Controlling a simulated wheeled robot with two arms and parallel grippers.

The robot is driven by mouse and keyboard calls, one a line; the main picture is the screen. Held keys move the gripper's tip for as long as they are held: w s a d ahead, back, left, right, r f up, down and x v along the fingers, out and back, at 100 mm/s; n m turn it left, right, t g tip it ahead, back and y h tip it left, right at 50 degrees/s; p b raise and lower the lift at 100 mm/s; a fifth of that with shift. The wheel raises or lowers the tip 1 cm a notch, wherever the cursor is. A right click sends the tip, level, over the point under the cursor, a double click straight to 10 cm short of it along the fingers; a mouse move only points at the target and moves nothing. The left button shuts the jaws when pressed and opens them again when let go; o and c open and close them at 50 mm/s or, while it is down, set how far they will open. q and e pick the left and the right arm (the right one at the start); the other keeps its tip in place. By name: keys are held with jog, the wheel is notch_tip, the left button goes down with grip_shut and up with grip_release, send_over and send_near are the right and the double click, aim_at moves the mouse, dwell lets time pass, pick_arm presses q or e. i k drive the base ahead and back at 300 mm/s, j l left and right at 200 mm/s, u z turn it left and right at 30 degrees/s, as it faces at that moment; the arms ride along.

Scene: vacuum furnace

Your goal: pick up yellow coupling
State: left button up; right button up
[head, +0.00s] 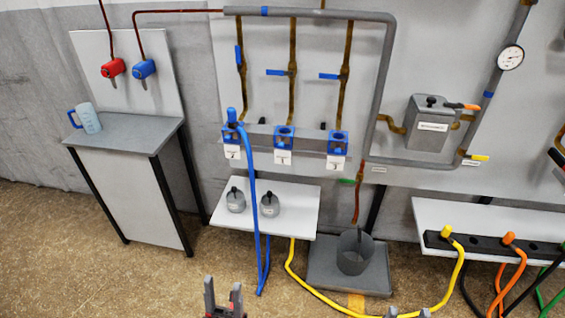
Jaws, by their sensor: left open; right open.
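The yellow coupling (446,231) stands at the left end of a black rack (480,243) on the white shelf at the right. A yellow hose runs from it down and left across the floor. My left gripper (222,288) is open and empty at the bottom edge, left of centre, far from the coupling. My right gripper (408,313) barely shows at the bottom edge, below and left of the coupling; only its fingertips are in view, apart from each other. Neither gripper touches the coupling.
An orange coupling (508,238) and a green one (562,246) share the rack. A dark bucket (355,252) stands on a grey platform (320,270). Two small weights sit on a white shelf (300,199). A blue hose hangs in front of it. A grey table (128,132) is left.

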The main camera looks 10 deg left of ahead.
aim_at(447, 228)
jog(key=i+l+z, duration=0.1)
jog(key=l+z, duration=0.3)
jog(key=i+l+z, duration=0.1)
jog(key=l+z, duration=0.25)
jog(key=i+l+z, duration=0.2)
jog(key=l+z, duration=0.2)
jog(key=i+l+z, duration=0.35)
jog(key=k+u, duration=0.1)
jog(key=u, duration=0.25)
jog(key=k+u, duration=0.1)
jog(key=u, duration=0.2)
jog(key=k+u, duration=0.15)
jog(key=u, duration=0.2)
